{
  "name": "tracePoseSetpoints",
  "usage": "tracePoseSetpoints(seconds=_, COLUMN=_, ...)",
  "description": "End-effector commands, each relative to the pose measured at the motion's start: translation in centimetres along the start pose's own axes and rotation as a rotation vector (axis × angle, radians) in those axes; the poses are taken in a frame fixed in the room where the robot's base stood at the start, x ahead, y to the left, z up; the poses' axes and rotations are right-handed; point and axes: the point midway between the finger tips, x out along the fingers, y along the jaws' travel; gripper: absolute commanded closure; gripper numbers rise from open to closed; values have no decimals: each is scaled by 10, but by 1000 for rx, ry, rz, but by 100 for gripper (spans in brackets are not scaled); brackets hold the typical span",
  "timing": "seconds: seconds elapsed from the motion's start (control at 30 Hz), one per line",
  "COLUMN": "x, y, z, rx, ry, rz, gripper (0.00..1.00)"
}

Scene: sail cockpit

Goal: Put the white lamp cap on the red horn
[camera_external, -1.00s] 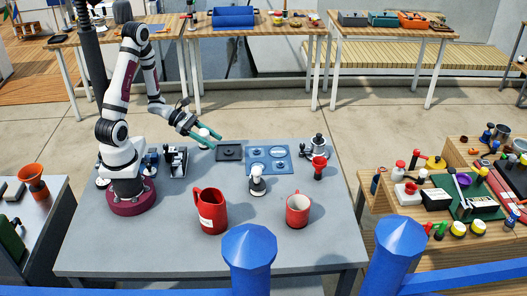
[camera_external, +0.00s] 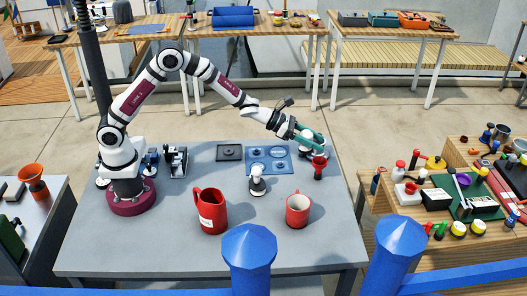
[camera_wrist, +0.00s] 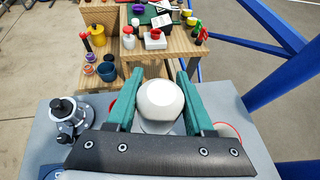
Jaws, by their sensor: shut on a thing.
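The white lamp cap (camera_wrist: 160,100) shows in the wrist view as a pale rounded piece between the two green fingers of my gripper (camera_wrist: 160,84). The fingers are shut on its sides. In the external view my gripper (camera_external: 312,140) is at the right back of the grey table, just above and slightly behind the red horn (camera_external: 319,168). The horn stands upright on the table, its top close below the fingers. In the wrist view the horn is hidden, so I cannot tell whether cap and horn touch.
A metal winch-like fitting (camera_wrist: 68,118) stands close left of my gripper in the wrist view. A blue plate (camera_external: 268,158), a white-topped fitting (camera_external: 257,182), a red jug (camera_external: 211,212) and a red mug (camera_external: 298,210) are on the table. Blue posts (camera_external: 249,262) stand in front.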

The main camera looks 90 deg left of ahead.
Motion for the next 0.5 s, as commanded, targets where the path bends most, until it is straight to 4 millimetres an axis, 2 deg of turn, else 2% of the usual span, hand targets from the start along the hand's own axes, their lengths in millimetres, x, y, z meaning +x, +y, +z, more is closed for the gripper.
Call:
tracePoseSetpoints(seconds=0.03, x=7, y=-16, z=10, rx=1, ry=-2, rz=-4, gripper=100)
tracePoseSetpoints(seconds=0.1, x=13, y=-30, z=19, rx=-1, ry=0, rz=0, gripper=100)
tracePoseSetpoints(seconds=0.2, x=19, y=-36, z=24, rx=-2, ry=2, rz=4, gripper=100)
tracePoseSetpoints(seconds=0.27, x=25, y=-27, z=19, rx=-3, ry=4, rz=6, gripper=100)
tracePoseSetpoints(seconds=0.5, x=58, y=46, z=-14, rx=-1, ry=4, rz=7, gripper=100)
